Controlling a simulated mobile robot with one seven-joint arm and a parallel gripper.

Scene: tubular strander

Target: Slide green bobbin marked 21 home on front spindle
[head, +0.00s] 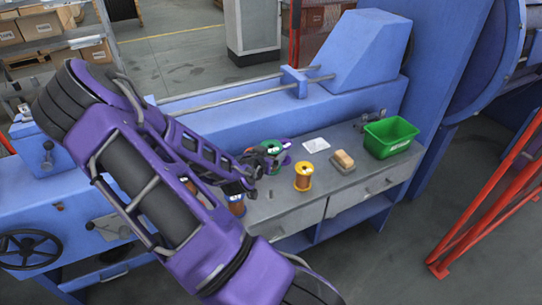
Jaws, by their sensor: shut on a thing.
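The green bobbin (271,146) shows at the end of my gripper, above the back left of the grey bench. My gripper (262,161) is shut on it, though the arm and dark jaws cover part of the bobbin. I cannot read the number 21 on it. A purple-rimmed part (286,158) shows right beside and behind the green bobbin. I cannot tell from this view whether the bobbin is around a spindle or only near one. The front spindle is not clearly visible.
On the grey bench (345,190) stand a yellow-rimmed copper bobbin (303,177), a brush-like block (343,161), a white card (316,145) and a green bin (390,137). Another copper bobbin (236,205) is partly behind my arm. The blue machine (230,115) runs behind.

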